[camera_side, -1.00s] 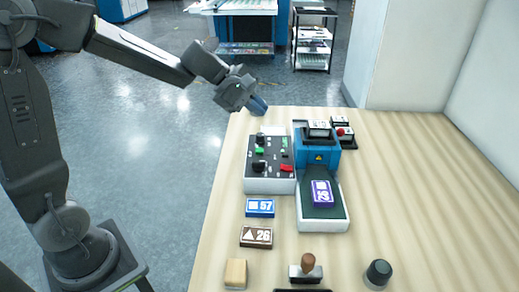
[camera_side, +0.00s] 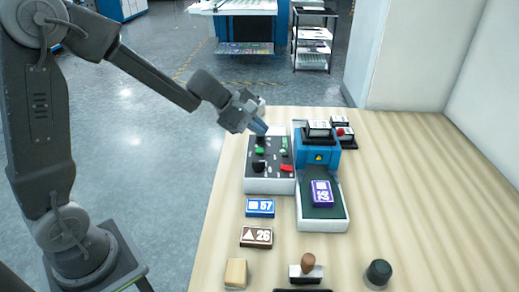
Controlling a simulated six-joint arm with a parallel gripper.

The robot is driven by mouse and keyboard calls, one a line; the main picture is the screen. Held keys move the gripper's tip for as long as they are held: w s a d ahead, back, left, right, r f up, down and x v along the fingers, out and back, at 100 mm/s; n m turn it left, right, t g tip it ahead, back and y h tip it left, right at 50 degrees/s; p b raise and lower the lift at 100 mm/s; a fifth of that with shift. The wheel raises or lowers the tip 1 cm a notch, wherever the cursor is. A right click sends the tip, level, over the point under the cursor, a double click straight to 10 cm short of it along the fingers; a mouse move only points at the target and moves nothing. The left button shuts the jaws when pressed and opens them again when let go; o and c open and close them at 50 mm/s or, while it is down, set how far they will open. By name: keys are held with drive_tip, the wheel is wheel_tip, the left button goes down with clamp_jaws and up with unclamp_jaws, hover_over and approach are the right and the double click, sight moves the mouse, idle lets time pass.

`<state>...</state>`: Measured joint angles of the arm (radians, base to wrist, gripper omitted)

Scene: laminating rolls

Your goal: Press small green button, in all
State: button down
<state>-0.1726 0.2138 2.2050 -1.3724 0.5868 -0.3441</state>
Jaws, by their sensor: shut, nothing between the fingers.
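A control panel (camera_side: 270,186) with a dark top and white sides stands on the table. A small green button (camera_side: 284,142) is near the panel's upper right, with another green spot just below it. A wider green button (camera_side: 260,150) is on the panel's left side. My gripper (camera_side: 260,127) is shut and empty, at the panel's far left corner. Its bluish fingers point down and to the right, beside a black knob (camera_side: 261,140). I cannot tell whether the fingertips touch the panel.
The panel also carries a red button (camera_side: 286,168) and a black knob (camera_side: 258,167). A blue laminating machine (camera_side: 318,160) stands to its right, with a purple block (camera_side: 321,193) on its tray (camera_side: 323,225). Blocks, a stamp (camera_side: 307,265) and a black knob-shaped piece (camera_side: 378,273) are nearer. The right table side is clear.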

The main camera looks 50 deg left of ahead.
sight(259, 151)
drive_tip(key=shift+f, duration=1.5)
idle(0.9)
drive_tip(key=shift+f, duration=0.45)
